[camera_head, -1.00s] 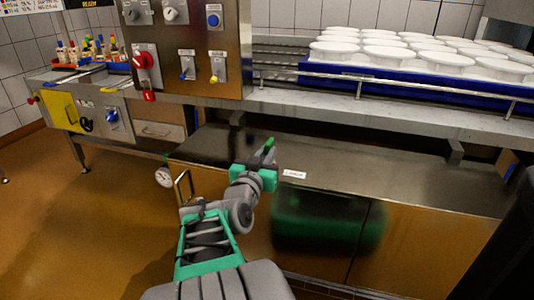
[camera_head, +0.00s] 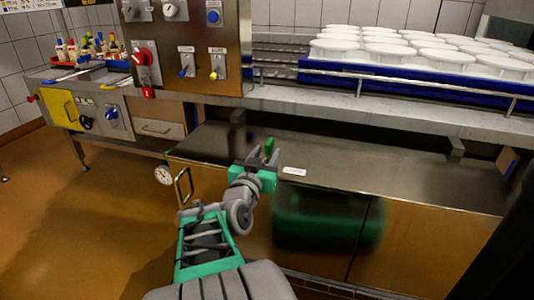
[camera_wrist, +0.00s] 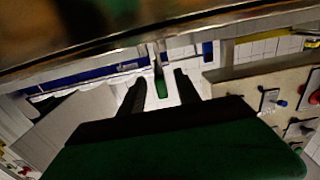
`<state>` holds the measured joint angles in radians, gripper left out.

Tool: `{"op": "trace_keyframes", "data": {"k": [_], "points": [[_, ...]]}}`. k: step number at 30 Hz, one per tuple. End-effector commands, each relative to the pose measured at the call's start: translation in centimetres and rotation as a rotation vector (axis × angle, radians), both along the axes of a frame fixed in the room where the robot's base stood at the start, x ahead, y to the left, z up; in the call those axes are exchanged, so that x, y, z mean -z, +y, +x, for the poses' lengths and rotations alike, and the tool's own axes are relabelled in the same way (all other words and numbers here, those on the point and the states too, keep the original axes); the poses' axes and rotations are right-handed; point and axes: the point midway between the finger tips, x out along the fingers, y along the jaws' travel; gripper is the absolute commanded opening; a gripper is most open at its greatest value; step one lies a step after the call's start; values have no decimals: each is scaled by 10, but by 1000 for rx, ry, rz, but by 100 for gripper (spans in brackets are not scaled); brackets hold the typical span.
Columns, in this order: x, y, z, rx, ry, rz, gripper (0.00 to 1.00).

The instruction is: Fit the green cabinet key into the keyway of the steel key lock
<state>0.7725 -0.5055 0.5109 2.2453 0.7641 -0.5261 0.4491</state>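The green key (camera_head: 269,146) is at my gripper, above the steel cabinet top in the head view. In the wrist view the green key (camera_wrist: 160,83) shows between my two dark fingers, with gaps on both sides. Its thin grey shaft runs from the green part toward the steel surface. My gripper (camera_head: 263,158) is open around the key; its fingers also show apart in the wrist view (camera_wrist: 161,88). I cannot make out the steel key lock or its keyway, and I cannot tell whether the shaft is seated.
The steel cabinet top (camera_head: 400,177) is largely clear, with a white label (camera_head: 294,171) near my gripper. A control panel (camera_head: 190,40) with switches stands behind, left. A blue tray (camera_head: 400,82) of white moulds (camera_head: 445,57) is on the back counter. A gauge (camera_head: 163,175) sits left.

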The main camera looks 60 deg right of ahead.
Motion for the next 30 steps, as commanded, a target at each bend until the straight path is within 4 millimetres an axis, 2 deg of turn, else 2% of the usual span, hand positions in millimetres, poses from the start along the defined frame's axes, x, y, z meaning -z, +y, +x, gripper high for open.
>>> {"op": "trace_keyframes", "data": {"k": [7, 12, 30], "points": [[-3, 49, -5, -9, 0, -3, 39], [-1, 69, -9, -5, 0, -1, 39], [-1, 72, -12, 0, 0, -2, 39]]}}
